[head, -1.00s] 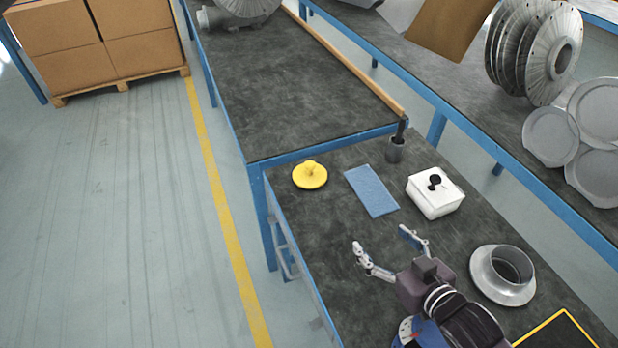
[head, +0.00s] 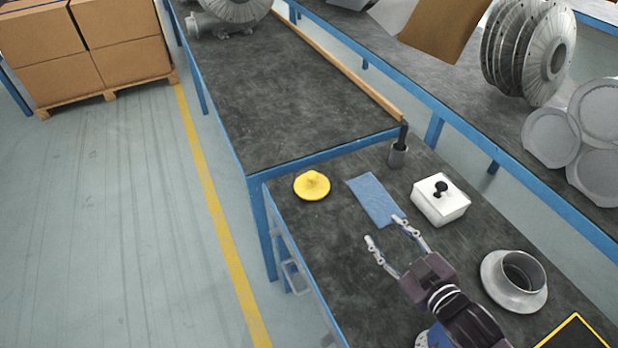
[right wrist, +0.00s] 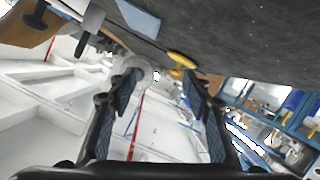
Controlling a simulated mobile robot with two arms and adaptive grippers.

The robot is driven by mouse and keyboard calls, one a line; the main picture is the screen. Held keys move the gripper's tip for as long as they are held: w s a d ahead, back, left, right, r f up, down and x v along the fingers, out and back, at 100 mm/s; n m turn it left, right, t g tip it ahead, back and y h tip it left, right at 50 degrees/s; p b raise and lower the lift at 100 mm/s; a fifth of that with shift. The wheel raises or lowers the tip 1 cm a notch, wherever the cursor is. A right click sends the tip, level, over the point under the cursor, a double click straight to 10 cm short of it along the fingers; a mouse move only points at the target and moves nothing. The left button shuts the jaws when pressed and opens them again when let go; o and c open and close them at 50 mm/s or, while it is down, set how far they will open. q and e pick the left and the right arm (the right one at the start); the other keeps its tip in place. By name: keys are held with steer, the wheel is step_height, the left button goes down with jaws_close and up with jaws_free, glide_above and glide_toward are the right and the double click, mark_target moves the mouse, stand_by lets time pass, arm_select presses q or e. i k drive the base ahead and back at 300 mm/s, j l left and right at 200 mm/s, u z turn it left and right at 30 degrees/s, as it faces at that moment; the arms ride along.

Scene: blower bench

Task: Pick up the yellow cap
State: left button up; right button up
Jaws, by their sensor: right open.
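The yellow cap (head: 312,186), a round disc with a small knob on top, lies on the near dark bench close to its left edge. It also shows in the right wrist view (right wrist: 181,61), ahead of the fingers and near the right one. My right gripper (head: 384,229) is open and empty, to the right of the cap and on the nearer side of it, apart from it. Its two fingers also show in the right wrist view (right wrist: 160,85). My left gripper is in neither view.
A blue cloth (head: 372,199) lies just beyond my right gripper. The bench between gripper and cap is bare.

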mark_target(310, 185)
steer(key=i+j+z, duration=0.2)
steer(key=i+j, duration=0.15)
steer(key=j, duration=0.3)
steer(key=i+j+z, duration=0.1)
steer(key=j, duration=0.25)
steer(key=i+j+z, duration=0.15)
steer(key=j, duration=0.2)
